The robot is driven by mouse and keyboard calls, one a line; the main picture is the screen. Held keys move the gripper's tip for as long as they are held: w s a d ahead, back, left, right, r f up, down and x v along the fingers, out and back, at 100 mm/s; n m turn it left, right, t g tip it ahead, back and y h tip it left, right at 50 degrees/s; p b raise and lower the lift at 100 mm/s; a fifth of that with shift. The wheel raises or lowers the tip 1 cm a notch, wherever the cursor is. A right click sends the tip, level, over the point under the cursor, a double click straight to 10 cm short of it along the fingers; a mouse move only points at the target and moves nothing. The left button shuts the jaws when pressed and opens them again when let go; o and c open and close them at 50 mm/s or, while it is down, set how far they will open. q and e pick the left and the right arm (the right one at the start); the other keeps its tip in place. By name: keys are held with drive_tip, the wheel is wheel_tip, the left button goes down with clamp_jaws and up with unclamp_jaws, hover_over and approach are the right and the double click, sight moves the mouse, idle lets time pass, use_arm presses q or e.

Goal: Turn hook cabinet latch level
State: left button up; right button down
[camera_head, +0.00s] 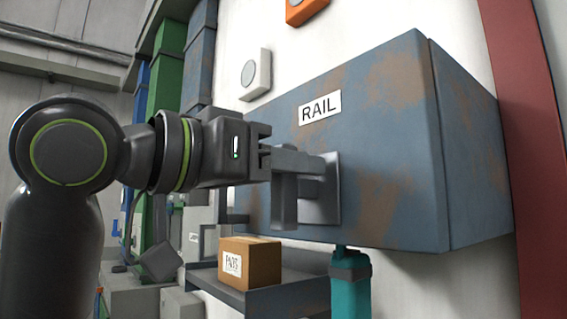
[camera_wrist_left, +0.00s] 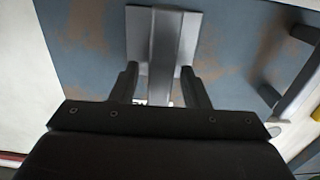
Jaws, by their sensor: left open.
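A blue-grey, rust-marked cabinet (camera_head: 385,130) bears the label RAIL; no label reading hook is legible. Its grey latch, on a square plate (camera_head: 327,200), has a part that hangs down (camera_head: 285,205) in the head view. In the left wrist view the latch bar (camera_wrist_left: 163,50) stands out from the plate and runs between my two dark fingers. My left gripper (camera_head: 272,158) is open around the bar, a finger on each side (camera_wrist_left: 162,88). I cannot tell whether the fingers touch it. The gripper hides part of the latch. My right gripper is not in view.
A cardboard box (camera_head: 250,262) sits on a grey shelf (camera_head: 290,292) below the cabinet. A teal post (camera_head: 350,295) stands under the cabinet. A white wall box (camera_head: 255,75) is above left. A dark red post (camera_head: 525,150) is at right.

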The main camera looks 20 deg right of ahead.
sight(271, 190)
use_arm(q)
clamp_jaws()
drive_tip(key=n+b, duration=0.1)
drive_tip(key=n, duration=0.1)
drive_tip(key=n+b, duration=0.1)
drive_tip(key=shift+w+a+f+n+b, duration=0.1)
drive_tip(key=shift+w+f+n+b, duration=0.05)
drive_tip(key=shift+w+n+b, duration=0.2)
drive_tip(key=n+b, duration=0.2)
drive_tip(key=n, duration=0.2)
drive_tip(key=shift+w+a+f+n+b, duration=0.15)
drive_tip(key=shift+w+f+n+b, duration=0.1)
drive_tip(key=shift+w+n+b, duration=0.15)
drive_tip(key=shift+w+a+f+n+b, duration=0.1)
drive_tip(key=shift+f+n+b, duration=0.15)
drive_tip(key=shift+n+b, duration=1.1)
drive_tip(key=shift+w+d+f+n+b, duration=0.15)
drive_tip(key=shift+n+b, duration=0.7)
drive_tip(key=shift+n, duration=0.95)
drive_tip(key=shift+w+a+f+n+b, duration=0.15)
drive_tip(key=shift+f+n+b, duration=0.15)
drive_tip(key=shift+n+b, duration=1.05)
drive_tip(key=shift+s+n, duration=0.1)
drive_tip(key=shift+n, duration=0.25)
unclamp_jaws()
